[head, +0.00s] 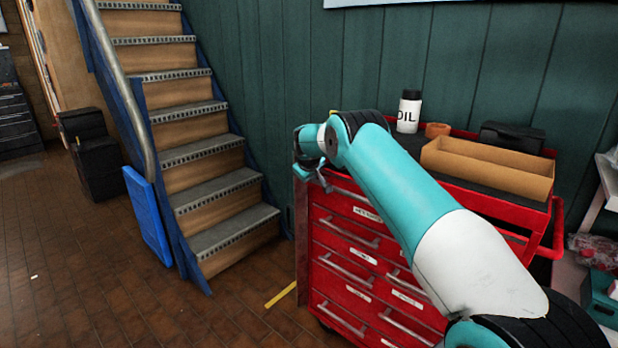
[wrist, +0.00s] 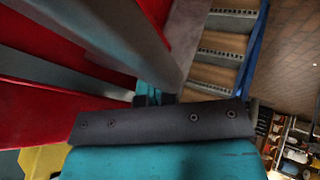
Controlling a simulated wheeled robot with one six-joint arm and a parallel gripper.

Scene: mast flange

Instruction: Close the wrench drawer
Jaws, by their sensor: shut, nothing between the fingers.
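A red tool chest (head: 305,240) stands at the right in the head view, with several labelled red drawers and metal bar handles. The labels are too small to read surely, so I cannot tell which drawer is the wrench drawer. My gripper (head: 321,177) is at the chest's upper left front, partly hidden by my arm. In the wrist view my gripper (wrist: 154,97) has its fingers together and empty, close beside a grey bar handle (wrist: 130,35). Contact with the handle cannot be told. My arm hides part of the upper drawers, and no drawer is clearly seen standing out.
On the chest top are an oil bottle (head: 408,112), an orange-brown ring (head: 437,130), a black case (head: 512,137) and an open tan tray (head: 490,165). Stairs (head: 210,165) with a blue side rise at left. The tiled floor (head: 90,270) is clear in front.

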